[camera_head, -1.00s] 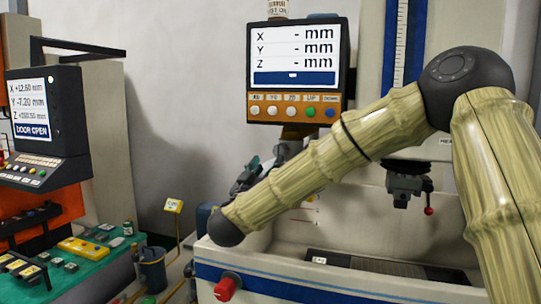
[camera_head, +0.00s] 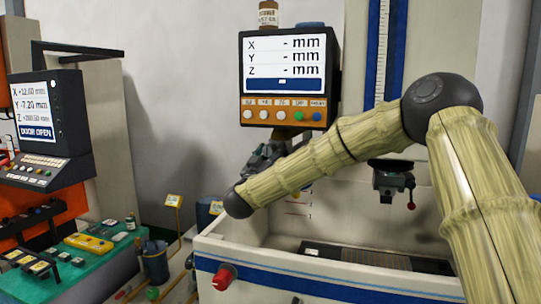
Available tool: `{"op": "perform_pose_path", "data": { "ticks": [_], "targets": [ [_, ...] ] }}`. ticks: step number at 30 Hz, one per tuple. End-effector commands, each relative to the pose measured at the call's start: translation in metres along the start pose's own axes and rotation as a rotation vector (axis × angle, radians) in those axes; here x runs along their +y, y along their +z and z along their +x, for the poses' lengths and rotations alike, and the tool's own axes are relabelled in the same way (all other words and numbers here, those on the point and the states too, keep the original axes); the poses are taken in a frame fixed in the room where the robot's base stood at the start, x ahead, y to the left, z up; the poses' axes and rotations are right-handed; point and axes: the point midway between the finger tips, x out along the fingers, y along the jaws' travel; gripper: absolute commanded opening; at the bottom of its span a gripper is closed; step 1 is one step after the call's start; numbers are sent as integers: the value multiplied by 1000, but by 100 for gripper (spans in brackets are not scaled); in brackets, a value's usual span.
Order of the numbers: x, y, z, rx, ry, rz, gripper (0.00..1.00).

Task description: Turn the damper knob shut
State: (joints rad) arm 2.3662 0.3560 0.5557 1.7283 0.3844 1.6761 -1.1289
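A red knob (camera_head: 223,277) sticks out of the front left of the white tank (camera_head: 330,274) with a blue stripe. I cannot tell from its look whether it is the damper knob; no label on it can be read. My gripper (camera_head: 264,155) is a dark, small shape beyond the end of my bamboo-patterned arm, below the display panel and above the tank's left back corner. It is well above and apart from the red knob. My arm partly covers it, so its fingers and anything between them cannot be made out.
A display panel (camera_head: 288,78) with coloured buttons stands above the tank. A dark machine head (camera_head: 392,180) with a small red ball hangs over it.

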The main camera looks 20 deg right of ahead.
Motion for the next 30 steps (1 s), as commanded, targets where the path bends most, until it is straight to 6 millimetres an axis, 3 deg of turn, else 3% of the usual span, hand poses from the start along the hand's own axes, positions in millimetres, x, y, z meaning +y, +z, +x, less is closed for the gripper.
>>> {"op": "perform_pose_path", "data": {
  "ticks": [1, 6, 30],
  "targets": [
    [2, -3, -2, 2, 0, 2, 42],
    [-1, -1, 1, 1, 0, 1, 12],
    [-11, 13, 9, -9, 2, 0, 11]
  ]
}}
